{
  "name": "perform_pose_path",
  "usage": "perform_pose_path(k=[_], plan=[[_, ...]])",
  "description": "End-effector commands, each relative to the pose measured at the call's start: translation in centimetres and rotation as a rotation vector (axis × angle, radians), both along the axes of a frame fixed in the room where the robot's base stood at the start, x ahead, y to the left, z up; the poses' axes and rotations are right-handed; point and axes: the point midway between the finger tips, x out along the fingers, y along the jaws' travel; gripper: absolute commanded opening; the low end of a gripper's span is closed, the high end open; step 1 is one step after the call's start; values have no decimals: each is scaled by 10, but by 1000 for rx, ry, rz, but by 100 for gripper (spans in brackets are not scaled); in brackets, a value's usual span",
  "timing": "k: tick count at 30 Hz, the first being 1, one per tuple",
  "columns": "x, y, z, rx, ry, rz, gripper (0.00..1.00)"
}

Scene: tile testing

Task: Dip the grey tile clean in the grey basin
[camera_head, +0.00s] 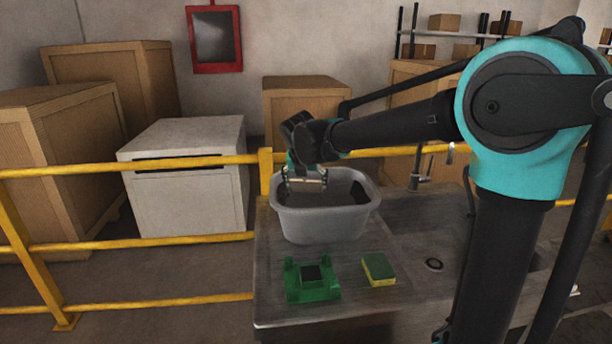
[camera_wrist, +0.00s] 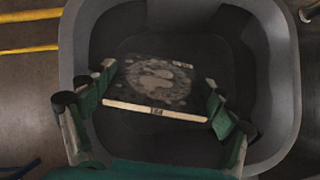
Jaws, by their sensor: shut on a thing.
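The grey basin (camera_head: 325,222) stands upright on the metal sink counter; its rim also shows in the wrist view (camera_wrist: 282,95). My gripper (camera_head: 305,178) is inside the basin's mouth, near its left back part. In the wrist view my gripper (camera_wrist: 160,100) is shut on the grey tile (camera_wrist: 150,82), with a finger at each side. The tile looks dark, with paler grey blotches on its face and a light front edge carrying a small mark (camera_wrist: 156,110). In the head view only its thin edge shows, near rim height. I cannot tell whether it touches liquid.
A green holder (camera_head: 318,291) with a dark square on top and a green and yellow sponge (camera_head: 378,269) lie in front of the basin. A tap (camera_head: 420,172) stands to the right. A yellow railing (camera_head: 215,161) runs behind the counter (camera_head: 400,240).

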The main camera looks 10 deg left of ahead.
Motion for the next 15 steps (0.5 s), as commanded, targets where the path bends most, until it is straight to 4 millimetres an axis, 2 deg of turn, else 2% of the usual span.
perform_pose_path(k=[15], plan=[[0, 0, -47, 0, 0, 0, 30]])
